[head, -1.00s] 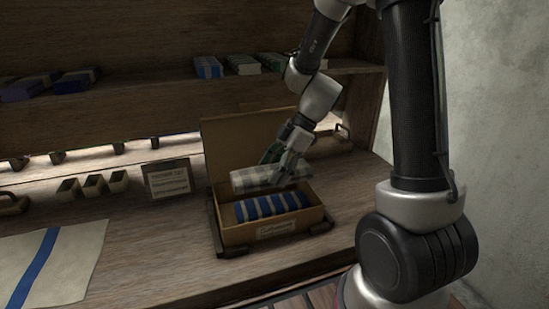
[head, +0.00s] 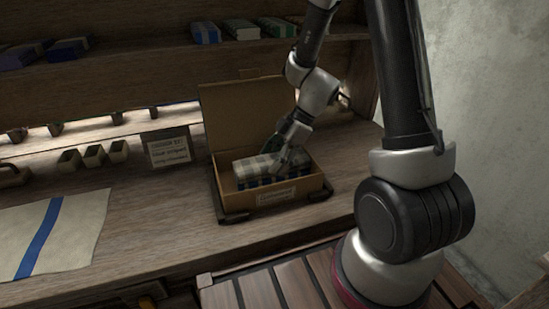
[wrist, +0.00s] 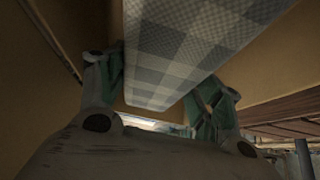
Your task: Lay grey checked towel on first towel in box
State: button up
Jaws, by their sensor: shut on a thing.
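The grey checked towel (head: 254,166) is a folded bundle inside the open cardboard box (head: 246,206). It lies over the first towel (head: 262,184), which is blue striped and shows only as a strip below it; I cannot tell whether the two touch. My gripper (head: 278,163) is at the grey towel's right part, shut on it. In the wrist view the grey checked towel (wrist: 175,55) runs between the green fingers of my gripper (wrist: 160,92). The fingertips are partly hidden by the towel.
The box lid (head: 240,118) stands open at the back. A small sign (head: 169,150) and several small wooden boxes (head: 93,156) stand to the left. A cream cloth with a blue stripe (head: 60,228) lies at front left. Folded towels (head: 242,30) sit on the shelf above.

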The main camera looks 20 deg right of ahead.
jog(key=o, duration=1.1)
jog(key=shift+o, duration=0.2)
jog(key=v, duration=1.2)
